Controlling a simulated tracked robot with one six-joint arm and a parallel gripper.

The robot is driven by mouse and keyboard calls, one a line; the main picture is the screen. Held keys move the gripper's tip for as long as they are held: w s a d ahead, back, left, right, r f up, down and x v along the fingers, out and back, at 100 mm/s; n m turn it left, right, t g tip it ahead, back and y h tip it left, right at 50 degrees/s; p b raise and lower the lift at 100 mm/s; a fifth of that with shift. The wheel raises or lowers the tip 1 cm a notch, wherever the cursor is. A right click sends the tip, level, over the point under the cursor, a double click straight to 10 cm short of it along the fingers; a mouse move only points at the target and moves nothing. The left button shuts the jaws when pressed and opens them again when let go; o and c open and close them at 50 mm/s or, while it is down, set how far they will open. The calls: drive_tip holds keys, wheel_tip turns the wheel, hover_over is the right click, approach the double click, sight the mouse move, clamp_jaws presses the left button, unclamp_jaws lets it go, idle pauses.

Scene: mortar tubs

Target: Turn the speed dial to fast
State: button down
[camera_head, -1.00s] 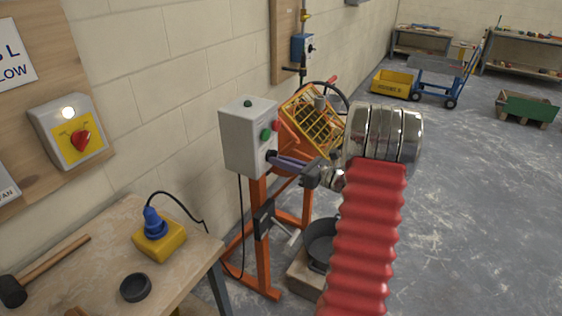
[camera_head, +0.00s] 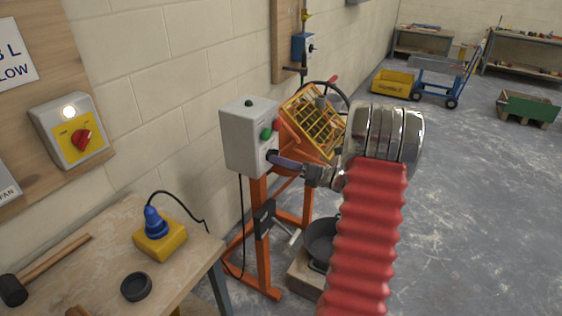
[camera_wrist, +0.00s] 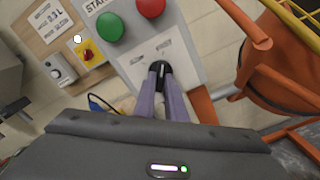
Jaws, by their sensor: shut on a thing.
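The black speed dial (camera_wrist: 161,70) sits low on the front of the grey control box (camera_head: 236,141). In the wrist view its pale mark runs about up and down the picture. Two printed labels, small and blurred, stand above it, one at the left and one at the right; the right one seems to read FAST. My gripper (camera_wrist: 161,88) is shut on the dial, with one purple finger on each side. In the head view my gripper (camera_head: 276,160) reaches the box from the right, and the dial is mostly hidden by the fingers.
A green button (camera_wrist: 110,27) and a red button (camera_wrist: 151,6) sit above the dial. An orange mixer frame with a yellow grille (camera_head: 313,122) stands right behind the box. A workbench (camera_head: 195,245) with a yellow block and a mallet is at the lower left.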

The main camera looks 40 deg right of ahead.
drive_tip(key=shift+d, duration=0.15)
drive_tip(key=c, duration=1.8)
unclamp_jaws()
drive_tip(key=v, duration=1.3)
drive_tip(key=shift+s, duration=0.4)
